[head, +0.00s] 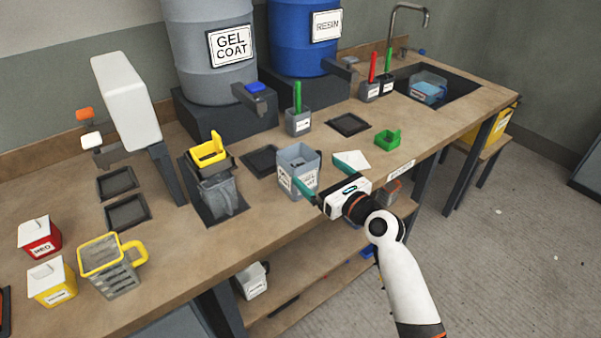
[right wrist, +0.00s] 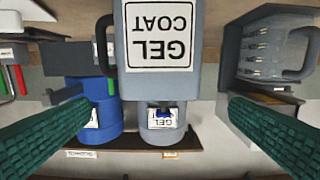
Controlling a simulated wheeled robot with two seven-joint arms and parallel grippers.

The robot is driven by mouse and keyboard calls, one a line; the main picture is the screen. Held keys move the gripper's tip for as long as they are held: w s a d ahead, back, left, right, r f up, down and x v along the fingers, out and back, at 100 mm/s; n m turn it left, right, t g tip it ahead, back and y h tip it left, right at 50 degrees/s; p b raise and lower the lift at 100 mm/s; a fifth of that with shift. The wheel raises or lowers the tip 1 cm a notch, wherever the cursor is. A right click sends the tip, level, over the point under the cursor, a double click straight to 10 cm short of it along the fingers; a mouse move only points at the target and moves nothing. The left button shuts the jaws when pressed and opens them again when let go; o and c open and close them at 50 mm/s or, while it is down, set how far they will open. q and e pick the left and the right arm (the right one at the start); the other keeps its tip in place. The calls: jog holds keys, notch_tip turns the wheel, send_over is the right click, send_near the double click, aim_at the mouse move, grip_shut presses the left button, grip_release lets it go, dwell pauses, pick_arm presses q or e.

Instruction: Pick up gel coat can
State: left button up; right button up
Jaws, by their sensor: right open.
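The gel coat can (head: 297,160) is a grey, square, open-topped can with white labels, upright near the bench's front edge. In the right wrist view the can (right wrist: 160,84) appears upside down, with its GEL COAT label facing the camera. My right gripper (head: 322,173) is beside the can, on its front right side, with teal fingers spread wide. In the wrist view the fingers (right wrist: 158,112) are on either side of the can's line, with visible gaps and nothing held. My left gripper is not in view.
A grey GEL COAT barrel (head: 210,55) and blue RESIN barrel (head: 299,35) stand behind. A grey jug (head: 217,193) under a yellow holder is left of the can.

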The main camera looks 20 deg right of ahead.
aim_at(289, 148)
jog(key=x, duration=0.2)
jog(key=shift+w+a, duration=0.1)
jog(key=shift+w, duration=0.3)
jog(key=x, duration=0.6)
jog(key=shift+w+a+f, duration=0.15)
jog(key=shift+w, duration=0.2)
jog(key=shift+s, duration=0.1)
jog(key=shift+c, duration=0.2)
jog(key=c, duration=1.8)
jog(key=shift+r, duration=0.2)
jog(key=shift+c, duration=0.6)
